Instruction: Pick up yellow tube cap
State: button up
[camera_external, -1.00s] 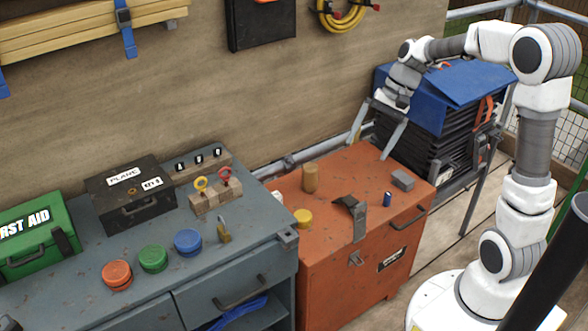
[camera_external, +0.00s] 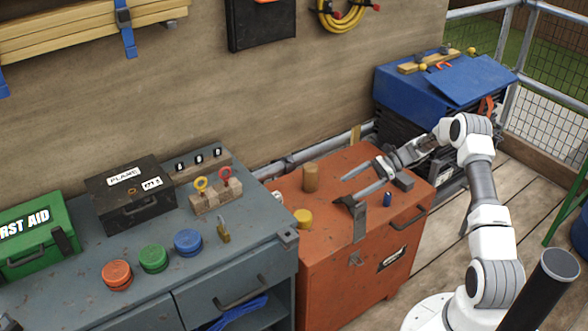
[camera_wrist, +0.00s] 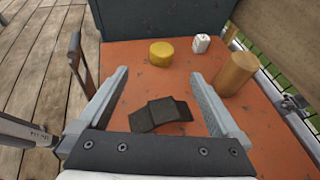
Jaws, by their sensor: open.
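The yellow tube cap (camera_external: 303,218) is a short round piece lying on top of the orange chest (camera_external: 338,158), near its left edge. It also shows in the wrist view (camera_wrist: 161,53), upper middle, just beyond my fingertips. My gripper (camera_external: 341,189) is low over the chest, to the right of the cap, with its fingers pointing left toward it. In the wrist view my gripper (camera_wrist: 159,74) is open and empty, with the fingers wide apart. The cap is apart from both fingers and fully visible.
A dark bent bracket (camera_wrist: 160,114) lies between my fingers in the wrist view. A brown cylinder (camera_external: 311,178) stands behind the cap, and a small white piece (camera_wrist: 201,43) is beside it. A blue cylinder (camera_external: 387,199) and grey block (camera_external: 403,181) lie on the right. The grey cabinet (camera_external: 262,262) adjoins on the left.

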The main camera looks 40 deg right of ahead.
jog(key=shift+f, duration=0.35)
jog(key=b, duration=0.3)
send_near(305, 214)
jog(key=x, duration=0.4)
jog(key=shift+s+a+r, duration=0.15)
jog(key=shift+r, duration=0.1)
jog(key=b+x, duration=0.1)
jog(key=x, duration=0.1)
jog(key=b+x, duration=0.1)
jog(key=x, duration=0.2)
jog(key=shift+f, duration=0.3)
jog(key=shift+r, duration=0.1)
jog(key=c, duration=1.2)
